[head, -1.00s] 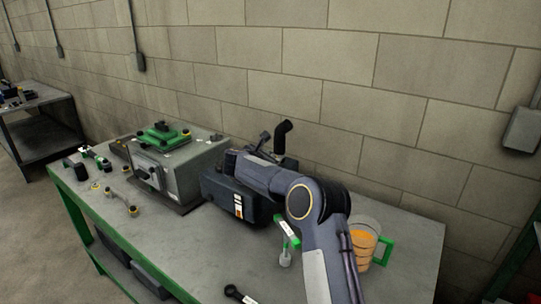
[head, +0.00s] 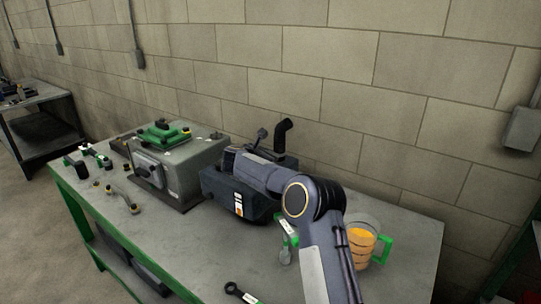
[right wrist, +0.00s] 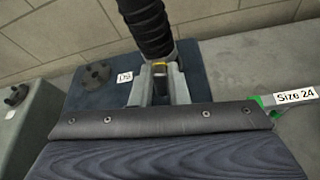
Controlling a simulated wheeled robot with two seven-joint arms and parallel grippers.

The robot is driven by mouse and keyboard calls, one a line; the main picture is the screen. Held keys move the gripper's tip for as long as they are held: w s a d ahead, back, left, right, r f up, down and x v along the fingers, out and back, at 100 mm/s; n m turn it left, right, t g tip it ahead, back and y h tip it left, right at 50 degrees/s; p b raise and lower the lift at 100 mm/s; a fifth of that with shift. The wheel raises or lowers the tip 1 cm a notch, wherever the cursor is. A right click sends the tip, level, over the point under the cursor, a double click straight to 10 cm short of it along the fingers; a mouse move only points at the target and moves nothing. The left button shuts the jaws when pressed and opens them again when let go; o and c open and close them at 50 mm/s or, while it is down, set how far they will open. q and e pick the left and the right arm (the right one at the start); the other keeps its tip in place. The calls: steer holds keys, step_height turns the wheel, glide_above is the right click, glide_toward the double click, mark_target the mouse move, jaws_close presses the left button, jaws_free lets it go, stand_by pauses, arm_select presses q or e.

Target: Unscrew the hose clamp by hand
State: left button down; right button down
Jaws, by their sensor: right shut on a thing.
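A dark blue engine block (head: 213,185) sits on the workbench, and it also fills the middle of the right wrist view (right wrist: 90,97). A black ribbed hose (right wrist: 147,27) rises from it in the right wrist view. My right gripper (right wrist: 159,80) is shut on a small brass-and-dark piece at the foot of this hose, which looks like the hose clamp (right wrist: 159,67). The fingers hide most of it. In the head view my right arm reaches over the block and hides the clamp. My left gripper is not in view.
A grey box with a green top (head: 185,165) stands left of the block. A wrench (head: 240,293), a tool labelled "Size 24" (right wrist: 296,97) and a jug of orange liquid (head: 362,242) are nearby. The bench's front is largely clear.

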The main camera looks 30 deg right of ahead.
steer(key=n+p, duration=0.1)
steer(key=n+g+p, duration=0.1)
steer(key=p, duration=0.1)
steer(key=shift+w+a+r+g+h, duration=0.1)
steer(key=shift+w+a+g+h, duration=0.05)
steer(key=shift+w+g+h, duration=0.15)
steer(key=shift+w+n+g+h+p, duration=0.15)
steer(key=shift+n+g+h+p, duration=0.25)
steer(key=shift+n+p, duration=0.5)
steer(key=shift+f, duration=0.2)
steer(key=c, duration=1.4)
jaws_free()
steer(key=shift+c, duration=0.2)
steer(key=b+v, duration=0.3)
steer(key=v, duration=0.4)
steer(key=shift+w, duration=0.1)
steer(key=shift+a+r, duration=0.25)
steer(key=shift+a, duration=0.1)
